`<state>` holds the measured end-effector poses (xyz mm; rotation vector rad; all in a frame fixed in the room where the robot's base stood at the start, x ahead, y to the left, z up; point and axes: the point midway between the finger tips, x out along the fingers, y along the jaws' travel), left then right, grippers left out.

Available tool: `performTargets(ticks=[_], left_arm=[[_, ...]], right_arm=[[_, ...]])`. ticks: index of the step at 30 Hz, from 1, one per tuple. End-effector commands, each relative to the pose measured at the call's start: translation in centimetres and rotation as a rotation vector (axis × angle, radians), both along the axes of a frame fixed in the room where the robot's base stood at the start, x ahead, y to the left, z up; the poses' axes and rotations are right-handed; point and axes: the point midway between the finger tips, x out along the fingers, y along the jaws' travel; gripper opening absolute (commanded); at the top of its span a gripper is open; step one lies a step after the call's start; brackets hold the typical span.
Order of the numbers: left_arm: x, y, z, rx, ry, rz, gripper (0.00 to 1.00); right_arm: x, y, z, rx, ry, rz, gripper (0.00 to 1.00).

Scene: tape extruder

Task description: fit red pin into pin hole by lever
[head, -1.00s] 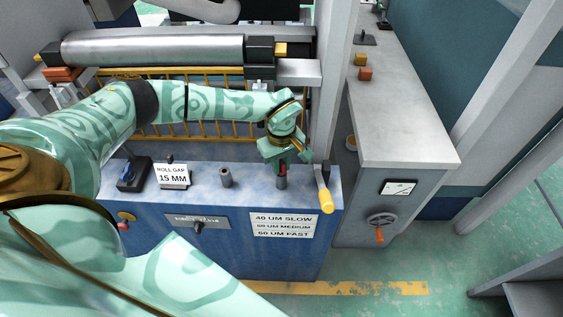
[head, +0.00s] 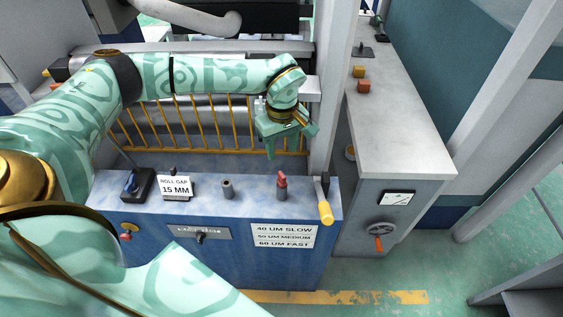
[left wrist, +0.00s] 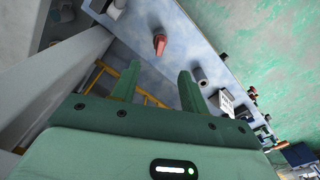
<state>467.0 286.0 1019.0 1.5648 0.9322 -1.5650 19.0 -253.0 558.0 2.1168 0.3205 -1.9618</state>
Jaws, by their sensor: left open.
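The red pin (head: 281,179) stands upright on the blue panel top beside the lever with the yellow handle (head: 324,206). Its lower end meets a grey seat, and the pin hole under it is hidden. The red pin also shows in the left wrist view (left wrist: 160,43), beyond the fingertips. My left gripper (head: 272,152) is open and empty, above and behind the pin and apart from it. It also shows in the left wrist view (left wrist: 159,78) with its two green fingers spread. My right gripper is not in view.
An empty grey socket (head: 227,189) stands left of the pin. The roll gap sign (head: 174,187) and a black switch box (head: 136,184) are further left. A yellow railing (head: 200,125) lies behind the panel. A grey post (head: 335,100) rises close right of the gripper.

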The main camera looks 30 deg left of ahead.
Motion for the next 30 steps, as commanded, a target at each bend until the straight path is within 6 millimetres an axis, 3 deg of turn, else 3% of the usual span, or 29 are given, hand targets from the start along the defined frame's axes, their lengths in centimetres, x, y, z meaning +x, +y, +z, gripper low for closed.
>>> performTargets(ticks=[3, 9, 26, 28, 30], left_arm=[[0.0, 0.0, 2.5, 0.001, -0.003, -0.001, 0.44], [0.0, 0.0, 4.3, 0.001, 0.002, 0.0, 0.44], [0.0, -0.1, 4.5, 0.0, 0.001, 0.0, 0.44], [-0.1, -0.7, 4.2, -0.019, 0.001, -0.007, 0.44], [-0.4, -2.7, 3.6, -0.077, -0.001, -0.021, 0.44]], right_arm=[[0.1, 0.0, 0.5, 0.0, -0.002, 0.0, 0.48], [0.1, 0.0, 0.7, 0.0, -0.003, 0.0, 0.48], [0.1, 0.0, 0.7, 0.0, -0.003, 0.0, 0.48], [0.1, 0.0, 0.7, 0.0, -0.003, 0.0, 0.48], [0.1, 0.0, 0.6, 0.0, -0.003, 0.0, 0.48]])
